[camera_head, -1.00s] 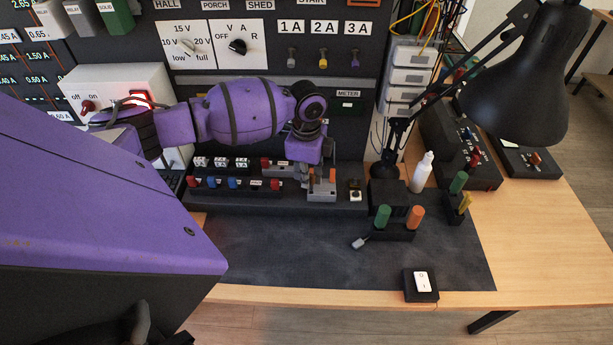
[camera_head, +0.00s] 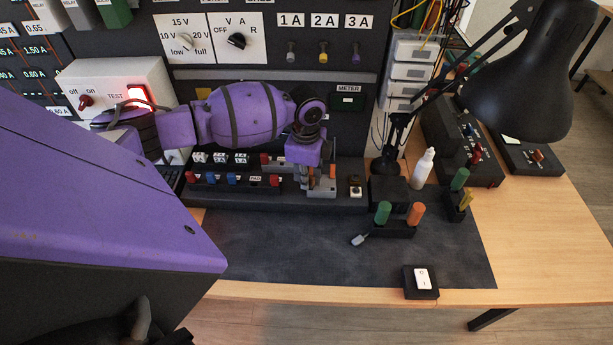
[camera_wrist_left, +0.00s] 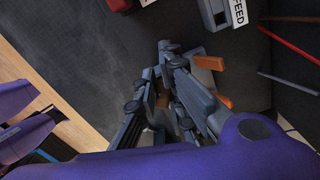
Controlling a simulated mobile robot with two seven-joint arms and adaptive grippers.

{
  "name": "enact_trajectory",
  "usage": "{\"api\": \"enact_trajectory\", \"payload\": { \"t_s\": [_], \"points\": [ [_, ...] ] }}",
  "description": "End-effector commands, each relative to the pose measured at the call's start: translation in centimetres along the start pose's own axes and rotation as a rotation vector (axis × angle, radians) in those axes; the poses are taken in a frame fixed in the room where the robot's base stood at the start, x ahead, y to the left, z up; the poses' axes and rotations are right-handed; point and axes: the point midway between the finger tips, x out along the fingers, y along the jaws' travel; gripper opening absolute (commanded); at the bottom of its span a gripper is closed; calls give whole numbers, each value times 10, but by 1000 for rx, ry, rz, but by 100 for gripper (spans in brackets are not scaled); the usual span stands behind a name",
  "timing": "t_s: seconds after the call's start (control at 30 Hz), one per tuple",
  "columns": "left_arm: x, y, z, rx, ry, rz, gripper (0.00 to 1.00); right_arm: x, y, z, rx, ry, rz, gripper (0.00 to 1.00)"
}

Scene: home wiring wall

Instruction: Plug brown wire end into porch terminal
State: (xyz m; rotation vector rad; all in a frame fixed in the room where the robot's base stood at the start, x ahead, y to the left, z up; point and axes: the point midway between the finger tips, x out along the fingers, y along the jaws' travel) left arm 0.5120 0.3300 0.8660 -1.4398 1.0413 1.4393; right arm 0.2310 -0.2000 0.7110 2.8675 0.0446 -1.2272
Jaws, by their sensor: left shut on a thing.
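My left gripper (camera_wrist_left: 167,55) shows in the left wrist view with its dark fingers close together. A small brown piece (camera_wrist_left: 161,99), which looks like the brown wire end, is partly visible between the finger links; the fingers hide most of it. Close beside the fingers is a grey terminal block with orange levers (camera_wrist_left: 224,99). In the head view, my purple arm reaches from the left to this grey block (camera_head: 321,192) on the bench strip. I cannot tell whether the wire end is inside the block. No porch label is readable now. My right gripper is not in view.
A row of red and blue terminals (camera_head: 232,180) lies left of the block. A black push-button (camera_head: 355,187), tool holder (camera_head: 393,230), white bottle (camera_head: 423,168) and black lamp (camera_head: 525,85) stand to the right. The dark mat (camera_head: 290,250) in front is mostly clear.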

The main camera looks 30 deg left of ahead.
Motion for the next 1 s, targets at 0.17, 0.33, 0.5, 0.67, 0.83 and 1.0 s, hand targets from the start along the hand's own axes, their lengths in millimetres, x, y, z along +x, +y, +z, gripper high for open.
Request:
{"api": "enact_trajectory", "payload": {
  "t_s": [0.17,0.33,0.5,0.67,0.83,1.0],
  "points": [
    [5,0,0,0,0,1,0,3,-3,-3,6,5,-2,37],
    [9,0,0,0,0,1,10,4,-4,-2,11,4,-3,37],
    [9,0,0,0,0,1,31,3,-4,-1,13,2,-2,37],
    [9,0,0,0,0,1,31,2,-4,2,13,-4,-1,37],
    [8,0,0,0,0,1,31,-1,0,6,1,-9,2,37],
    [-8,-1,0,2,0,-2,31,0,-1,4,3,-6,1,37]
  ]
}}
